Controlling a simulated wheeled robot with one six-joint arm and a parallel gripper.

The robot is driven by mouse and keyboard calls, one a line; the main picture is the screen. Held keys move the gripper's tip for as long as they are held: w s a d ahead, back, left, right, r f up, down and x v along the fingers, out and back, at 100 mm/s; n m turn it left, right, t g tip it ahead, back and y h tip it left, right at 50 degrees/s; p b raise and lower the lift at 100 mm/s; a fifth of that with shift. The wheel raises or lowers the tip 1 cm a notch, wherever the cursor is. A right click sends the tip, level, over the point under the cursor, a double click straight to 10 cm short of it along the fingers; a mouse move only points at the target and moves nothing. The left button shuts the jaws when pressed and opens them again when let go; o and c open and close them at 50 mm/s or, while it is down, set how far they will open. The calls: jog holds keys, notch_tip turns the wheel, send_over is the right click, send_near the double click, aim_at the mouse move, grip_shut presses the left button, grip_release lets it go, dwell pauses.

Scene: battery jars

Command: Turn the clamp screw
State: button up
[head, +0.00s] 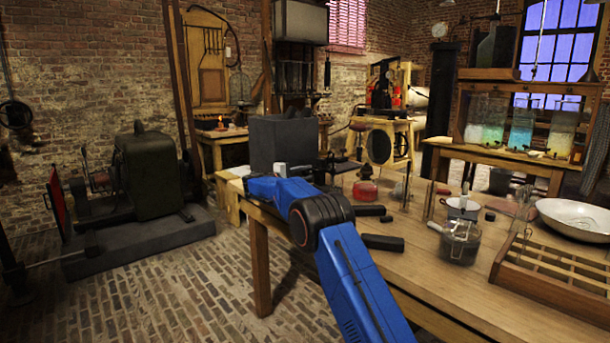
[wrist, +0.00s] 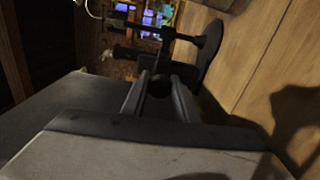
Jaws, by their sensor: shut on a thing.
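My gripper (wrist: 161,82) is shut on a small dark round piece (wrist: 160,90), which looks like the clamp screw's head. In the wrist view the two fingers lie on either side of it. Beyond them stands a dark metal clamp (wrist: 207,50) with a bar and a round foot on the wooden table. The same dark metal piece seems to show in the head view (head: 337,168), just right of my blue arm. My arm hides most of the gripper there, and the screw itself cannot be made out.
A tall dark grey box (head: 283,142) stands close by at the table's far left end. A red-based glass vessel (head: 365,187), dark blocks (head: 383,242), a glass jar (head: 461,240), a slotted wooden rack (head: 550,270) and a white basin (head: 575,218) occupy the wooden table (head: 440,285).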

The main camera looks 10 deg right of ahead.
jog(key=m, duration=0.5)
jog(key=shift+f+m, duration=0.15)
jog(key=shift+m, duration=0.15)
jog(key=m, duration=0.5)
dwell(0.4)
jog(key=o, duration=1.1)
jog(key=shift+c, duration=0.2)
jog(key=v, duration=1.7)
jog(key=shift+s+a, duration=0.1)
jog(key=shift+a, duration=0.15)
